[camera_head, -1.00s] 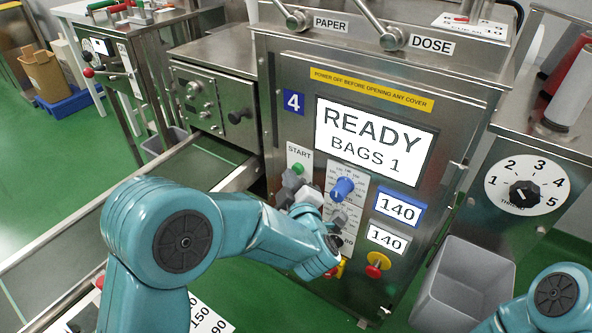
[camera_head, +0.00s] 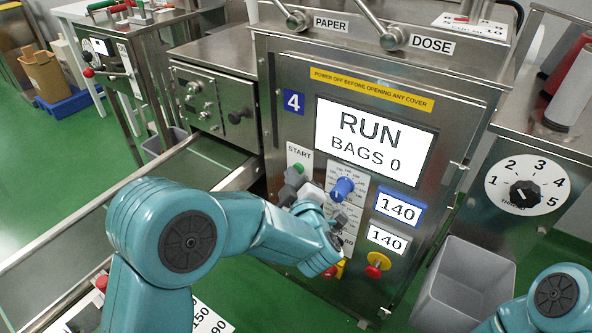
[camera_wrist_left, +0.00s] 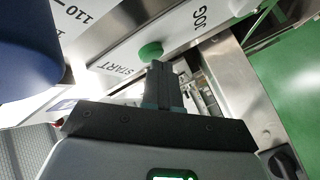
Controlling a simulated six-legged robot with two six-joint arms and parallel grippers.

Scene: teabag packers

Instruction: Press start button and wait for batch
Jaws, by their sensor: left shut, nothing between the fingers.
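The green start button (camera_head: 298,168) sits under the START label on the front of machine 4. It also shows in the left wrist view (camera_wrist_left: 150,52), just beyond my fingertips. My left gripper (camera_head: 290,184) is shut and empty, with its tips at or just below the button; I cannot tell whether they touch it. In the left wrist view the closed fingers (camera_wrist_left: 162,72) point at the button. The display (camera_head: 370,140) reads RUN, BAGS 0. My right gripper is out of view; only part of my right arm shows at the lower right.
A blue knob (camera_head: 342,189) stands right of the start button. Two small displays (camera_head: 399,208) read 140. A red stop button on a yellow base (camera_head: 376,268) is below. A grey bin (camera_head: 465,285) stands at the right, and a conveyor (camera_head: 110,215) runs at the left.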

